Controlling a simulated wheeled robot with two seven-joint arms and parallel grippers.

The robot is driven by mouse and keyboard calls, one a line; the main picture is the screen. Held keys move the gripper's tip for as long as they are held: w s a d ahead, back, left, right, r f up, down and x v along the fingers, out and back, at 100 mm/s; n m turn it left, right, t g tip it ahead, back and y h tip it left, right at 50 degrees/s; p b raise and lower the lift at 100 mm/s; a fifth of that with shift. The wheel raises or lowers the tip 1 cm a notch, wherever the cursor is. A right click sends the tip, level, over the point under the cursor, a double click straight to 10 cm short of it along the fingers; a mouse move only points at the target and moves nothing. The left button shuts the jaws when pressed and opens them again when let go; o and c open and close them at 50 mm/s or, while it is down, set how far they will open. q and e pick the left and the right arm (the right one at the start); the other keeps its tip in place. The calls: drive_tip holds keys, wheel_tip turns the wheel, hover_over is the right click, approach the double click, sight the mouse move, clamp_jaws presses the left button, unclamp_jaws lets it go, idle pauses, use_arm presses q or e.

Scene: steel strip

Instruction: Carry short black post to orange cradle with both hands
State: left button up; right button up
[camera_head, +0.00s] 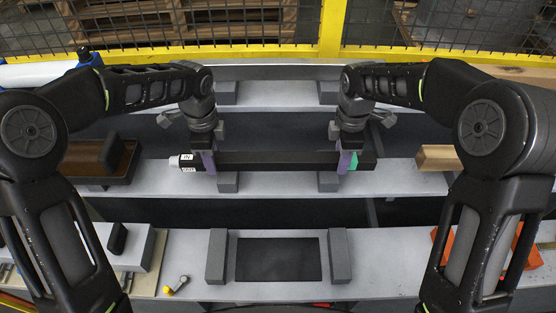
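A short black post (270,161) lies level, left to right, across the middle shelf, at two grey support blocks. I cannot tell whether it rests on them or is just above. Its left end has a white labelled cap, and a green patch shows near its right end. My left gripper (207,161) is at the post near its left end, a purple finger in front of it. My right gripper (346,162) is likewise at the post near its right end. The far fingers are hidden, so their closure is unclear. Orange parts (440,247), possibly the cradle, show at lower right, partly hidden by my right arm.
A dark flat plate (278,260) lies between two grey blocks on the front shelf. A yellow-handled tool (176,286) lies front left. A yellow rail and mesh fence stand behind.

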use_arm(q)
clamp_jaws()
use_arm(e)
clamp_jaws()
use_arm(q)
drive_tip(key=shift+r, duration=0.1)
use_arm(e)
drive_tip(key=shift+r, duration=0.1)
idle(0.5)
